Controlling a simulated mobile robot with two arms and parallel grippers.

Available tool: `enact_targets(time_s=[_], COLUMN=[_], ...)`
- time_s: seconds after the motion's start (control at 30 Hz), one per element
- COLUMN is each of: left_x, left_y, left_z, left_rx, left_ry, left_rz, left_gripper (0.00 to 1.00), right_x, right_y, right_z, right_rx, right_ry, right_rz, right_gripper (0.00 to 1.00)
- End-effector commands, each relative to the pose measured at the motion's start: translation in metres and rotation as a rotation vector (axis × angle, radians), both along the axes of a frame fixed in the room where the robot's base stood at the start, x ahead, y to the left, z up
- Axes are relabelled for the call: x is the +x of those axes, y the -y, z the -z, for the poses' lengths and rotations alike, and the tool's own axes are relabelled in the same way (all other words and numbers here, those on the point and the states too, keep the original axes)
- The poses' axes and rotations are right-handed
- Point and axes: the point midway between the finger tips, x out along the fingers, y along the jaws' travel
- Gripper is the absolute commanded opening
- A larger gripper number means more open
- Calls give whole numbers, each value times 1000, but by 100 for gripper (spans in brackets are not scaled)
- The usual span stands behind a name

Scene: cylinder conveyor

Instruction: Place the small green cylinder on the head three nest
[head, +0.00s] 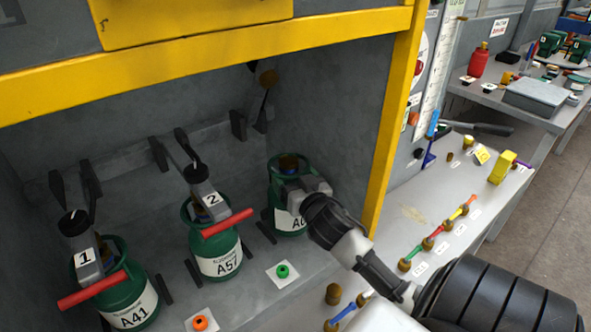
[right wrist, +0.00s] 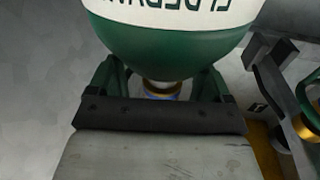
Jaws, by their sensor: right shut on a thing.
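The small green cylinder (head: 287,217) has a white label starting with "A" and is upright inside the booth at the third position, right of the cylinder under head 2. My right gripper (head: 303,187) is shut on its upper collar, from the right. In the right wrist view the cylinder (right wrist: 170,55) appears upside down, its green shoulder and valve close to the gripper (right wrist: 160,98). Head three (head: 264,78) is raised above and behind, clear of the cylinder. Dark rails (head: 265,232) of the third nest flank the base; whether the base touches the floor I cannot tell. My left gripper is out of view.
Green cylinders A41 (head: 128,300) and A57 (head: 218,256) stand under lowered heads 1 (head: 88,262) and 2 (head: 207,200) with red handles. A yellow post (head: 392,120) edges the booth beside my right arm. Green (head: 282,271) and orange (head: 200,322) buttons sit in front.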

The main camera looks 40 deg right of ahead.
Motion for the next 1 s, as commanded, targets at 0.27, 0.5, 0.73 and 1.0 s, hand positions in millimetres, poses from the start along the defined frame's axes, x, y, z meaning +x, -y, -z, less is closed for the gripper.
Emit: enact_targets(time_s=[0.27, 0.5, 0.73, 1.0], left_x=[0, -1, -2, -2], left_y=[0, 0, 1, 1], left_z=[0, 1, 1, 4], left_rx=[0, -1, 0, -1], left_ry=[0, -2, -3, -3], left_rz=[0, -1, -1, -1], left_gripper=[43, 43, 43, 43], right_x=[0, 0, 0, -16], right_y=[0, 0, 0, -6], right_z=[3, 10, 8, 9], right_rx=[-6, -1, -1, 1], right_ry=[16, 2, 6, 8], right_rz=[-4, -1, -2, -4], right_gripper=[0, 100, 100, 100])
